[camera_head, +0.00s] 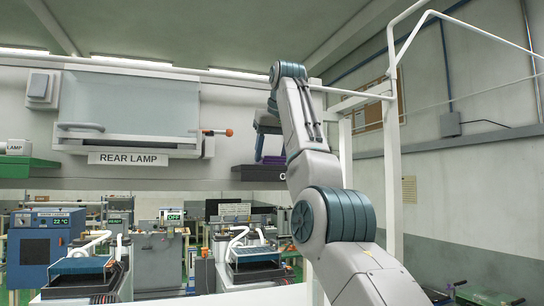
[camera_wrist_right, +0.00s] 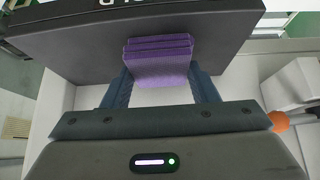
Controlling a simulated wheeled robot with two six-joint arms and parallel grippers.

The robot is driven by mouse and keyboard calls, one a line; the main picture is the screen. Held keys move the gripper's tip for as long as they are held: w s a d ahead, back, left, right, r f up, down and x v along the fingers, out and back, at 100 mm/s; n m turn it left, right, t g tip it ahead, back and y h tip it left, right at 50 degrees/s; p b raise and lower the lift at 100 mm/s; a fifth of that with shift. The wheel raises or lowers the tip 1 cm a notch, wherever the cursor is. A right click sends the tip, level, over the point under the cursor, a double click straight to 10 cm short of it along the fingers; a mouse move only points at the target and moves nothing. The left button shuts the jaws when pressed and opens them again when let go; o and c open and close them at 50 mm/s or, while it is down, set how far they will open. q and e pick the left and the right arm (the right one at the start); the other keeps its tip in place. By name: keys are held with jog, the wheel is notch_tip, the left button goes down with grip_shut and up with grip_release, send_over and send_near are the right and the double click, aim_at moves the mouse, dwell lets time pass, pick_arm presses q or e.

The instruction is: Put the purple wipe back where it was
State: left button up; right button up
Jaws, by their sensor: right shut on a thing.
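The purple wipe (camera_wrist_right: 158,62) is a folded, ribbed cloth between the two blue fingers of my right gripper (camera_wrist_right: 160,85) in the right wrist view. The gripper is shut on it. In the head view, the wipe (camera_head: 273,160) shows as a small purple patch under my right gripper (camera_head: 268,150), right at the dark wall shelf (camera_head: 246,173). The dark shelf (camera_wrist_right: 75,42) lies right behind the wipe in the wrist view. I cannot tell whether the wipe touches the shelf. My left gripper is in neither view.
The REAR LAMP cabinet (camera_head: 140,110) with an orange-tipped handle (camera_head: 228,132) hangs left of the gripper. A green shelf (camera_head: 28,167) is at far left. A white frame post (camera_head: 392,150) stands right of my arm. Benches with equipment (camera_head: 255,262) stand below.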

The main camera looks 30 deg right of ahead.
jog(key=o, duration=0.9)
jog(key=shift+s+d, duration=0.1)
jog(key=shift+s+r, duration=0.2)
jog(key=shift+r, duration=0.3)
jog(key=p+v, duration=0.3)
jog(key=v, duration=0.8)
jog(key=shift+f, duration=0.1)
